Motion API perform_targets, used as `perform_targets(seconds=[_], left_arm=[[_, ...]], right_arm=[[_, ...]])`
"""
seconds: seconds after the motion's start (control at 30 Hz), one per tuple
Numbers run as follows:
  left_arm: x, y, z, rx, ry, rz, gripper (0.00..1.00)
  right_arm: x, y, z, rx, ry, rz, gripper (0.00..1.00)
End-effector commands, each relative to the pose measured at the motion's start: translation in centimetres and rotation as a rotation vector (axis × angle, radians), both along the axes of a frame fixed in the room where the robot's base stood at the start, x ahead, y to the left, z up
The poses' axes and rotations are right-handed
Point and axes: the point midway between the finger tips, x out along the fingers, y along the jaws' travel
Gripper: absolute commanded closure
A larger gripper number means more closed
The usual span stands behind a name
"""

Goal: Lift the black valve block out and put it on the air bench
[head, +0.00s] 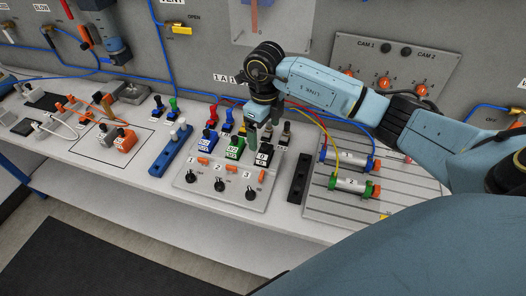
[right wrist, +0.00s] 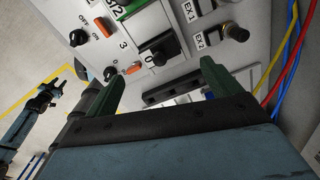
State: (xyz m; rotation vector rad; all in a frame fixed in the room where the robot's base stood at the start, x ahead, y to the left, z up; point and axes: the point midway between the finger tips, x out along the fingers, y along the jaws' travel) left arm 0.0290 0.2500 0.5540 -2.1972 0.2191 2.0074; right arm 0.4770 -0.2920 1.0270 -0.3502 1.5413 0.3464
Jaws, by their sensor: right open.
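The black valve block (head: 264,155) sits upright on the grey valve panel (head: 222,198), at the right end of a row beside the green block (head: 235,147) and the blue block (head: 208,142). My right gripper (head: 252,138) reaches down from above, close to the black and green blocks. In the right wrist view the black block (right wrist: 156,56) lies ahead, between the lines of the two open fingers (right wrist: 162,72). Nothing is held. The white bench top (head: 146,184) runs under the panel. A small gripper, seemingly my left (right wrist: 51,90), shows at the left of the wrist view.
Two cylinders with blue and green ends (head: 352,184) lie on a slotted plate right of the panel. A black slotted bar (head: 298,178) stands between. A blue manifold (head: 170,150) is left. Red, yellow and blue hoses run close behind my right gripper.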

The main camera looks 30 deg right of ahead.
Motion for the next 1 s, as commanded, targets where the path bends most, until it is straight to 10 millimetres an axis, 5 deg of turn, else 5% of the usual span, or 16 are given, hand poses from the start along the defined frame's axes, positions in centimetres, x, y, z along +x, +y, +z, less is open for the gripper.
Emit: perform_targets(seconds=[0.03,0.13,0.47,0.67,0.93,1.0], left_arm=[[-1.9,0.1,0.0,0.002,0.029,0.0,0.64],[-3.2,0.1,0.0,0.003,0.047,0.0,0.64],[1.6,-0.2,1.0,-0.004,-0.027,-0.001,0.64],[1.2,-0.1,1.1,-0.003,-0.021,-0.001,0.64],[-0.3,-0.1,0.9,-0.001,0.002,0.0,0.64],[-0.3,-0.1,0.9,-0.001,0.002,0.0,0.64]], right_arm=[[-0.1,0.0,-0.9,0.001,0.004,0.0,0.1],[0.0,0.1,-2.2,0.001,0.002,0.0,0.1],[-0.2,0.1,-5.4,0.004,0.004,0.0,0.1],[-0.2,0.1,-7.9,0.002,0.0,0.001,0.1],[-0.1,0.0,-8.2,0.002,-0.002,0.002,0.1],[-0.1,0.0,-8.2,0.002,-0.001,0.002,0.2]])
